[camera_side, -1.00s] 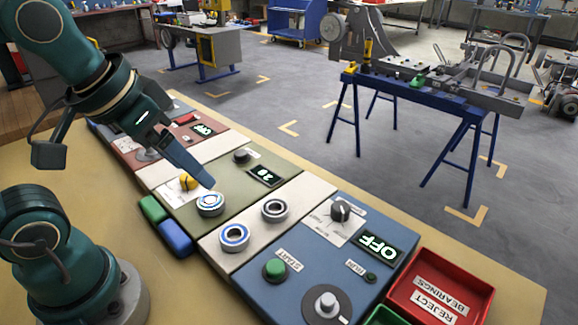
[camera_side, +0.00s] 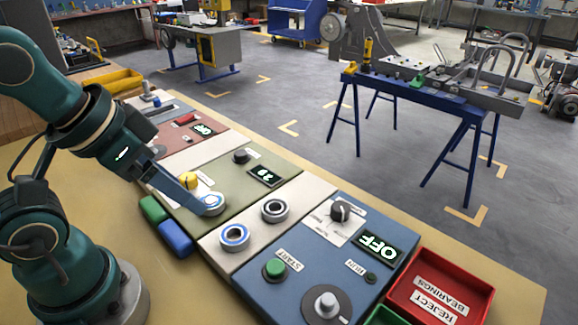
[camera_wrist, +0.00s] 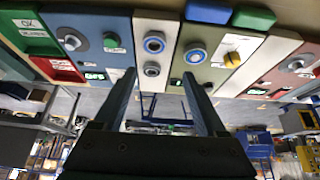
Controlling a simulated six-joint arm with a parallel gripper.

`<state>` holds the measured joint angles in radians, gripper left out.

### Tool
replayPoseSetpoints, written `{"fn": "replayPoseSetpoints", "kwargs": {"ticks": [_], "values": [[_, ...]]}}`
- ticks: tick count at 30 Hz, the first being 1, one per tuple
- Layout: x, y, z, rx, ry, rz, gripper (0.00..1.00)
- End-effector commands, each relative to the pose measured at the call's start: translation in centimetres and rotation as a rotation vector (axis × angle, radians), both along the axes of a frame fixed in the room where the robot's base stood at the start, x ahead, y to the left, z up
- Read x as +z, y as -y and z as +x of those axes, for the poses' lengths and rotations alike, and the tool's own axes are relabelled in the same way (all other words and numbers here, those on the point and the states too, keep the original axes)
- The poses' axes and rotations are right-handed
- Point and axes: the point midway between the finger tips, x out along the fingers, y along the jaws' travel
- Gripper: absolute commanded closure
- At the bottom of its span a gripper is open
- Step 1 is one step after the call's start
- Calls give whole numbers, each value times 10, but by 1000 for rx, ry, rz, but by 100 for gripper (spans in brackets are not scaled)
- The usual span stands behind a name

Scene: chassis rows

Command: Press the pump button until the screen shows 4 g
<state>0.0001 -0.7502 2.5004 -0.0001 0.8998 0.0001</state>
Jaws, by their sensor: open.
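A yellow button (camera_side: 188,179), the likely pump button, stands on the olive panel (camera_side: 215,175). It also shows in the wrist view (camera_wrist: 232,60). The panel's small lit screen (camera_side: 266,176) appears upside down; its reading is too small to tell surely. A bearing with a blue ring (camera_side: 210,203) sits on the panel near the button; it shows in the wrist view (camera_wrist: 195,54) too. My gripper (camera_side: 205,208) is low over the panel, its fingertip overlapping the bearing; contact is unclear. In the wrist view my gripper (camera_wrist: 160,76) has its fingers apart with nothing between them.
A black knob (camera_side: 241,156) stands near the screen. The white strip beside holds a blue-ringed bearing (camera_side: 234,237) and a dark bearing (camera_side: 274,210). A blue panel (camera_side: 320,270) with an OFF screen, a red reject tray (camera_side: 440,292) and green and blue blocks (camera_side: 176,238) lie around.

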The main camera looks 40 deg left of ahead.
Motion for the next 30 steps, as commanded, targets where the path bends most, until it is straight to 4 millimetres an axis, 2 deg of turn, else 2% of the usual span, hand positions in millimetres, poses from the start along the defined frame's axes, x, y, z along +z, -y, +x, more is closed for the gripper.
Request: {"fn": "replayPoseSetpoints", "kwargs": {"ticks": [21,22,23,27,28,30], "values": [[0,0,0,0,0,0,26],[0,0,0,0,0,0,30],[0,0,0,0,0,0,42],[1,0,-2,-39,-11,18,95],[6,1,0,-55,-2,24,100],[18,2,6,-90,14,37,100]]}}
